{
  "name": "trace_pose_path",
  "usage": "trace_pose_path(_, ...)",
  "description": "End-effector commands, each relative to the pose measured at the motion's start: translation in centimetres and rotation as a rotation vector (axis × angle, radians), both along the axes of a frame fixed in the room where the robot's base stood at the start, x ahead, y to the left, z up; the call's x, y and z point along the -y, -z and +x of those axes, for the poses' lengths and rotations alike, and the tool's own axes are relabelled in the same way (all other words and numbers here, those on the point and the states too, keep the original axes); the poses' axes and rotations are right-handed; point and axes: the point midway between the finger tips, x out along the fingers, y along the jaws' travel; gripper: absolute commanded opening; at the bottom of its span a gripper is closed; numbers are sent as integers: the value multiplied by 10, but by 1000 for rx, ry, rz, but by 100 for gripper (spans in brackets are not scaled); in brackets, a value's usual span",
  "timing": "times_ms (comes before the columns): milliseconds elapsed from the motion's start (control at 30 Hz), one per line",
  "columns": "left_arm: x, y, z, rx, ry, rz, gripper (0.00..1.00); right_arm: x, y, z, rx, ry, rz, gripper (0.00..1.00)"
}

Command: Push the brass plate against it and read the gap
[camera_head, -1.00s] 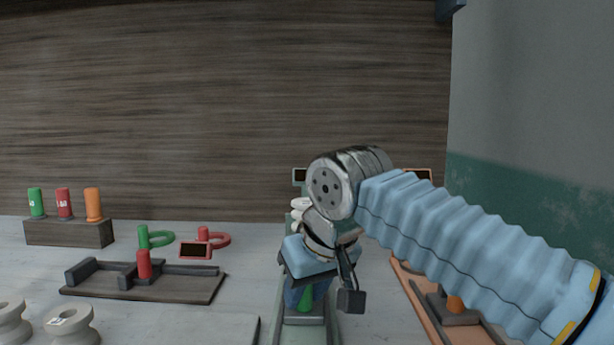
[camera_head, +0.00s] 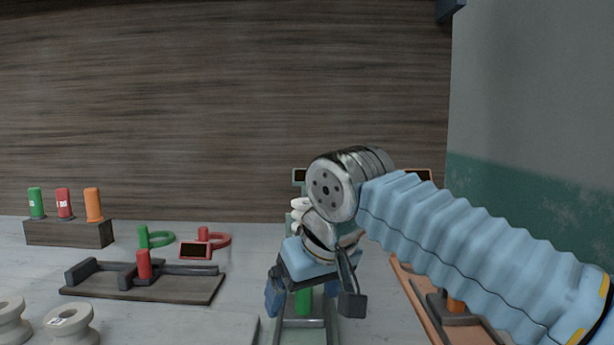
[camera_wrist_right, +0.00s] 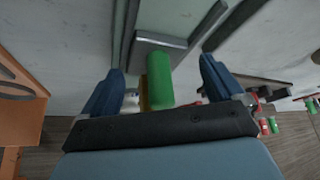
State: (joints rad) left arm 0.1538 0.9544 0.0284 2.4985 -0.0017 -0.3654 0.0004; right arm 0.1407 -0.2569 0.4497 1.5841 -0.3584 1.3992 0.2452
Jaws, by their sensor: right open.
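My right gripper (camera_head: 312,299) is open above the green fixture (camera_head: 277,330) at the bottom middle. A green cylinder (camera_head: 304,301) stands on this fixture between the fingers. In the right wrist view the green cylinder (camera_wrist_right: 159,78) lies between the two blue fingers, with clear space on both sides. A thin yellowish-brass strip (camera_wrist_right: 144,95) shows beside the cylinder, mostly hidden; I cannot tell for sure that it is the brass plate. A small dark display (camera_head: 299,176) shows behind my wrist. No gap reading is legible. My left gripper is not in view.
At left are a dark fixture with a red cylinder (camera_head: 144,265), a red-framed display (camera_head: 195,250), and a block (camera_head: 68,233) holding green, red and orange cylinders. Pale spools (camera_head: 72,325) stand at front left. An orange fixture (camera_head: 418,300) is close on the right.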

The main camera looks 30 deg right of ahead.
Motion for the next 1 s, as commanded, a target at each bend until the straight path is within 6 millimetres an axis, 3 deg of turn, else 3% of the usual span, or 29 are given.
trace_pose_path(300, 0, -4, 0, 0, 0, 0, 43, 0, -4, 0, 0, 0, 0, 100)
trace_pose_path(700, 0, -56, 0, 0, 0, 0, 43, 0, -57, 0, 0, 0, 0, 100)
trace_pose_path(867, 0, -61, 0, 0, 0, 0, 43, 0, -71, 0, 1, 0, 0, 100)
trace_pose_path(1000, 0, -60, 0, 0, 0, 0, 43, 0, -70, 0, 0, 0, 0, 100)
